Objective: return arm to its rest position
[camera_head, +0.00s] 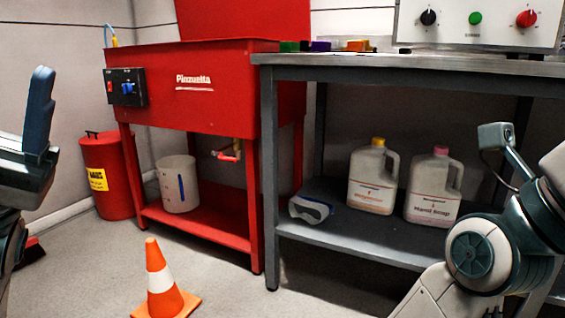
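Part of my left arm (25,170) stands at the left edge, with a dark upright piece rising from it. No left fingertips can be made out. My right arm (485,255) is folded in at the lower right, with a round dark joint cover and a small grey block on a thin bracket above it. The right fingertips are out of the picture. Neither arm is seen touching anything.
A red parts washer (215,100) stands behind, beside a grey workbench (400,68). Two jugs, one yellow-capped (373,180) and one pink-capped (434,190), and goggles (310,208) are on its shelf. An orange cone (159,280) stands on the floor, near a red bin (108,175).

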